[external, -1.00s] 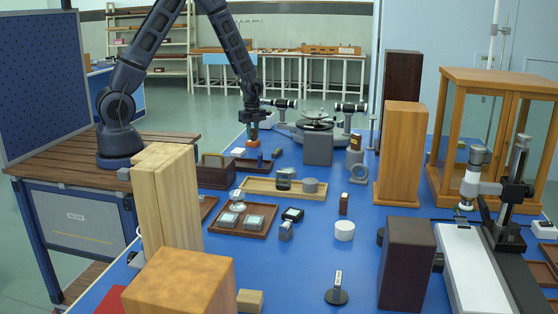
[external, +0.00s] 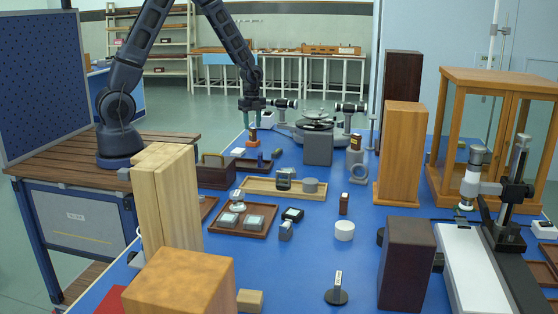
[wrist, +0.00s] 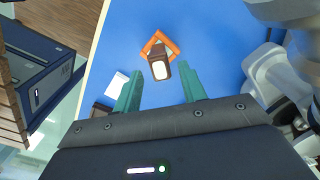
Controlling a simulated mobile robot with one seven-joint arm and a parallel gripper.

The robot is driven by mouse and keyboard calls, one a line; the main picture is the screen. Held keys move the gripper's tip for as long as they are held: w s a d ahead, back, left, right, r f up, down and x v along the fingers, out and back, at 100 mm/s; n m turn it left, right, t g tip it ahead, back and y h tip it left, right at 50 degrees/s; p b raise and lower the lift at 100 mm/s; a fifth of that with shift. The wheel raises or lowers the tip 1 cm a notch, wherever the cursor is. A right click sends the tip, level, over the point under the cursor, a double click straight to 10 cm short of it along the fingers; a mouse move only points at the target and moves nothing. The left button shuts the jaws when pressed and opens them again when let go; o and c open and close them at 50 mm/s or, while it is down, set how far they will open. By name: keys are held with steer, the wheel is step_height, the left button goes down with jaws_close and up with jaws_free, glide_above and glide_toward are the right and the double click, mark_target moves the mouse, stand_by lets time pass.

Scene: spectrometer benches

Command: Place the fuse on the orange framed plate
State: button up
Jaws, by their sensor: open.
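The fuse looks like a brown block with a white face (wrist: 160,68). In the wrist view it is over the orange framed plate (wrist: 148,46), covering part of the frame, and seems to stand on it. In the external view the fuse (external: 253,130) and the orange plate (external: 253,141) are small, at the far left of the blue bench. My gripper (wrist: 160,78) is open, its green fingers apart on either side of the fuse and clear of it. In the external view my gripper (external: 253,118) is just above the fuse.
A white card-like piece (wrist: 117,85) lies left of the plate, with a dark block near it. A grey block with a round stage (external: 318,146) stands to the right. A wooden tray (external: 258,189) and a brown tray (external: 228,222) are nearer.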

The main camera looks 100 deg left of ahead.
mark_target(248, 123)
steer(key=shift+d+r, duration=0.1)
steer(key=shift+r, duration=3.5)
steer(key=s+d+r+n+t+y, duration=0.15)
steer(key=d+r+n, duration=0.25)
steer(key=d+r, duration=1.35)
steer(key=s+d+r+n+t, duration=0.1)
steer(key=s+d+r+n, duration=0.1)
steer(key=s+d, duration=0.5)
steer(key=s+d+r+n+t+h, duration=0.1)
steer(key=s+d+r+n+t, duration=0.1)
steer(key=s+d+r, duration=0.3)
steer(key=s+d+n, duration=0.1)
steer(key=s+d, duration=0.2)
steer(key=d, duration=0.3)
steer(key=shift+s+d, duration=0.3)
steer(key=shift+d, duration=0.1)
